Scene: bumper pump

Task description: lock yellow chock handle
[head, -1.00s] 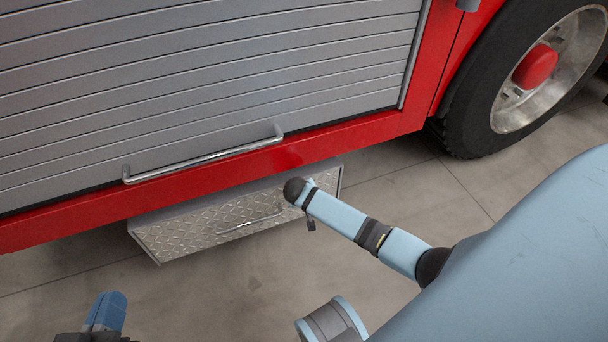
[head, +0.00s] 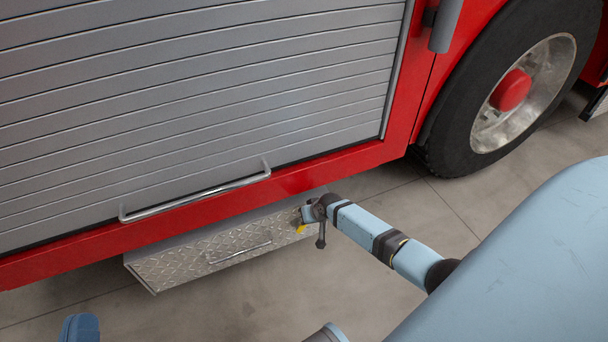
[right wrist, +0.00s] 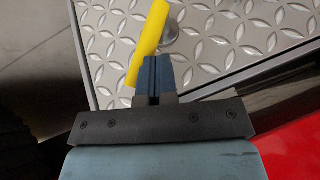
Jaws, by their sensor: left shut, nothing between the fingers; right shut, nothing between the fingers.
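The yellow chock handle (right wrist: 148,40) is on the diamond-plate front of the low metal box (head: 180,268) under the truck. In the right wrist view it stands tilted, top leaning right, beside a round metal pivot (right wrist: 171,30). A small yellow piece of it (head: 301,228) shows in the head view. My right gripper (right wrist: 152,62) is shut and empty, its tips right at the handle's lower half; I cannot tell if they touch. It also shows at the box's right end in the head view (head: 306,214). My left gripper (head: 80,328) is shut, only partly seen at the bottom left.
The red truck body (head: 300,180) and grey roller shutter (head: 190,90) with a bar handle (head: 195,196) rise above the box. The box has its own thin handle (head: 238,253). A big wheel (head: 515,95) stands at right. Floor in front is open.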

